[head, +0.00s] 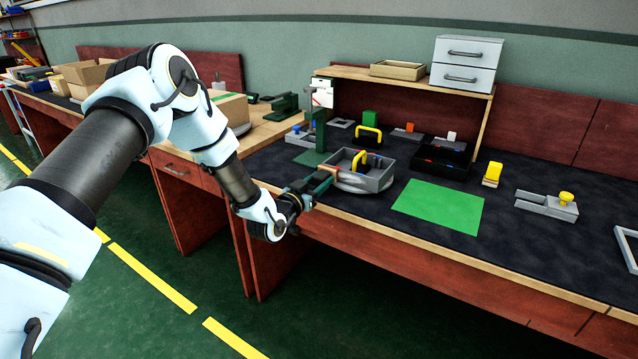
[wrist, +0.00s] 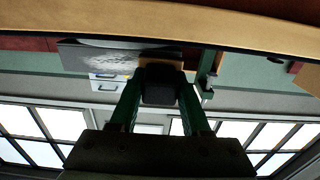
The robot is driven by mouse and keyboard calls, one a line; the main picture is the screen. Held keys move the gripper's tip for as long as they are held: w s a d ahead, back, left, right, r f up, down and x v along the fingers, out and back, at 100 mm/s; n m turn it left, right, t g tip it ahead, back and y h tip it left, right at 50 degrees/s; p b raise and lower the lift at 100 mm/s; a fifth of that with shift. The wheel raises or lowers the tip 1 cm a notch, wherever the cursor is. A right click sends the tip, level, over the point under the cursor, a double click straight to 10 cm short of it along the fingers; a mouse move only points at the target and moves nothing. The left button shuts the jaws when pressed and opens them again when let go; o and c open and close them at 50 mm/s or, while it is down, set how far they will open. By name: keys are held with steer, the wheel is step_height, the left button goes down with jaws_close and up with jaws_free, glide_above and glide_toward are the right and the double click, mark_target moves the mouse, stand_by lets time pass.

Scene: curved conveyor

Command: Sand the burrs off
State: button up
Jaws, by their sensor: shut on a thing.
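My gripper (head: 318,188) is at the front edge of the bench, beside a grey open box (head: 377,181). The box rests on a pale round plate (head: 352,188) and has a yellow handle (head: 360,160) showing inside it. In the wrist view, the two green fingers are shut on a dark block (wrist: 160,88) with a brownish face at its far end. The block is mostly hidden by the fingers in the head view, and I cannot tell whether it touches the box. A grey speckled surface (wrist: 95,56) shows beyond the block. Burrs are too small to make out.
A green post (head: 320,130) stands just behind the box. A black tray (head: 441,158), a yellow-handled tool (head: 368,136) and a grey clamp-like part (head: 546,204) are on the bench. The green mat (head: 438,207) to the right is bare. A shelf (head: 410,82) bears drawers (head: 466,64).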

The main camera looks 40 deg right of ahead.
steer(key=shift+d, duration=0.15)
steer(key=shift+s+d+b, duration=0.2)
steer(key=shift+s, duration=0.8)
steer(key=shift+s+d+b, duration=0.15)
steer(key=shift+s+d, duration=0.05)
steer(key=shift+s, duration=0.75)
steer(key=shift+s+d+b, duration=0.35)
steer(key=shift+s+d, duration=0.05)
steer(key=shift+s, duration=0.9)
steer(key=shift+s+d+b, duration=0.3)
steer(key=shift+s+d, duration=0.1)
steer(key=shift+s, duration=0.85)
steer(key=shift+s+d+b, duration=0.35)
steer(key=shift+s+d, duration=0.05)
steer(key=shift+s, duration=0.9)
steer(key=shift+f, duration=0.1)
steer(key=shift+w+a+b, duration=0.5)
steer(key=shift+w+b, duration=0.2)
steer(key=shift+w, duration=1.25)
steer(key=shift+w+a+b, duration=0.45)
steer(key=shift+w+b, duration=0.3)
steer(key=shift+w, duration=1.2)
steer(key=shift+w+a+b, duration=0.5)
steer(key=shift+w+b, duration=0.2)
steer(key=shift+w, duration=1.25)
